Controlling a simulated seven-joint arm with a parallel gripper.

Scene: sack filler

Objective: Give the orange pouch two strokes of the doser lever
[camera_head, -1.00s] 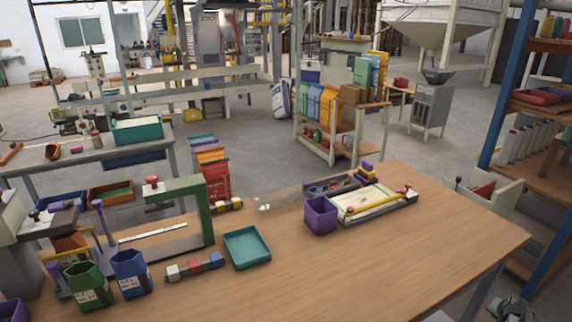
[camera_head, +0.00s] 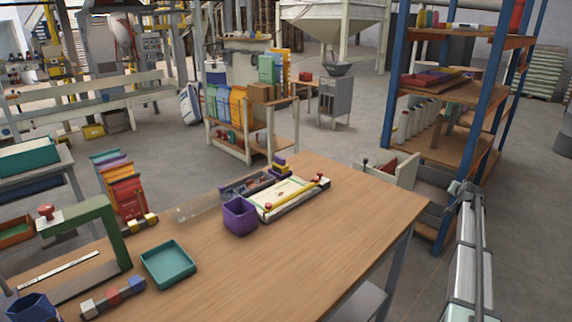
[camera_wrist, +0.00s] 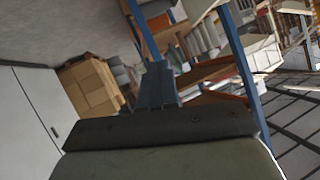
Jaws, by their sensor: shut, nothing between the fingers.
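In the head view only a light grey part of my arm shows at the lower right, off the table's right side.
The wooden table (camera_head: 320,240) is clear on its right half. A teal tray (camera_head: 168,284), a purple bin (camera_head: 240,216), a green frame (camera_head: 118,236) and a white board (camera_head: 272,205) stand on it. A blue-posted shelf (camera_head: 470,110) stands at the right.

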